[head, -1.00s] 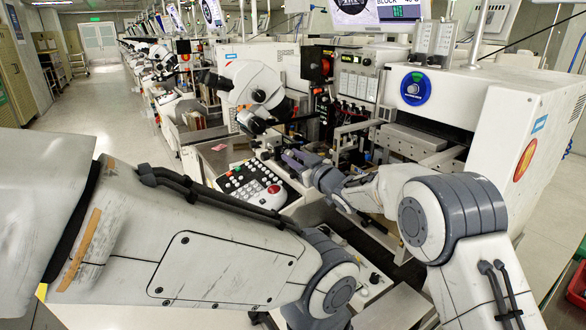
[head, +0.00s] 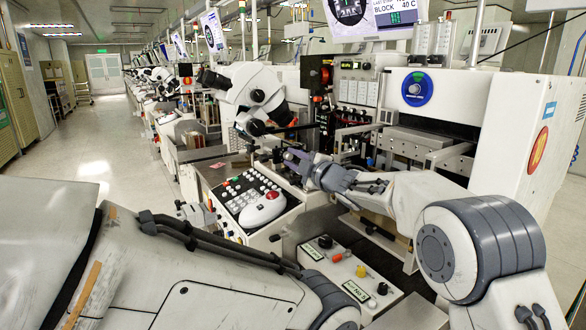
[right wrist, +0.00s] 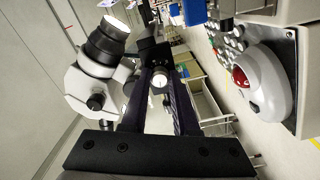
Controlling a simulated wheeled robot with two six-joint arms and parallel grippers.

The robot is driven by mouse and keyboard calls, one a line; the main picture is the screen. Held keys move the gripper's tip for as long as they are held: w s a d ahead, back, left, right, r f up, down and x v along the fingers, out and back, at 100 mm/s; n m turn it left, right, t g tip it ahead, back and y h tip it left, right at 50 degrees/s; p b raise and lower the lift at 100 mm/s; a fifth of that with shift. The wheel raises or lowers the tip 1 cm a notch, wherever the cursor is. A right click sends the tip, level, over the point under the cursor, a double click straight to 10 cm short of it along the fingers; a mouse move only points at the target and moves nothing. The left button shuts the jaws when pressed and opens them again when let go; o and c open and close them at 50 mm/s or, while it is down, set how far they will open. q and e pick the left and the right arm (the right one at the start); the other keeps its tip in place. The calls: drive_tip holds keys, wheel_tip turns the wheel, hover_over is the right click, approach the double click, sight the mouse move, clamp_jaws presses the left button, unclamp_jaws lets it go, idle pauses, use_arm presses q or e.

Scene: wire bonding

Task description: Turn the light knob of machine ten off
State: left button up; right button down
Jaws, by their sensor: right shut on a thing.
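Machine ten is the white machine at the right with the orange 10 badge (head: 538,150). Its microscope (head: 255,90) stands over the left of the work area. My right gripper (head: 293,159) reaches in below the microscope, above the red-button keypad. In the right wrist view, its two dark fingers (right wrist: 160,92) are shut on a small round pale knob, the light knob (right wrist: 160,79). The head view does not show the knob clearly behind the gripper. My left arm crosses the lower left; a small grey-white part (head: 196,214) behind it may be its gripper, jaws unclear.
The keypad console (head: 250,198) with a red button (head: 272,195) lies just below my right gripper. A lower panel (head: 350,275) with knobs and green labels is in front. A row of similar machines runs back. The aisle (head: 110,140) at left is clear.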

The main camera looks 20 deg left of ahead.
drive_tip(key=n+b, duration=0.3)
drive_tip(key=n, duration=0.2)
drive_tip(key=shift+n+b, duration=0.3)
drive_tip(key=n+b, duration=0.2)
drive_tip(key=n, duration=0.3)
drive_tip(key=shift+r+b, duration=0.1)
drive_tip(key=shift+b, duration=0.2)
drive_tip(key=shift+n, duration=0.3)
drive_tip(key=c, duration=0.7)
unclamp_jaws()
drive_tip(key=shift+s, duration=0.1)
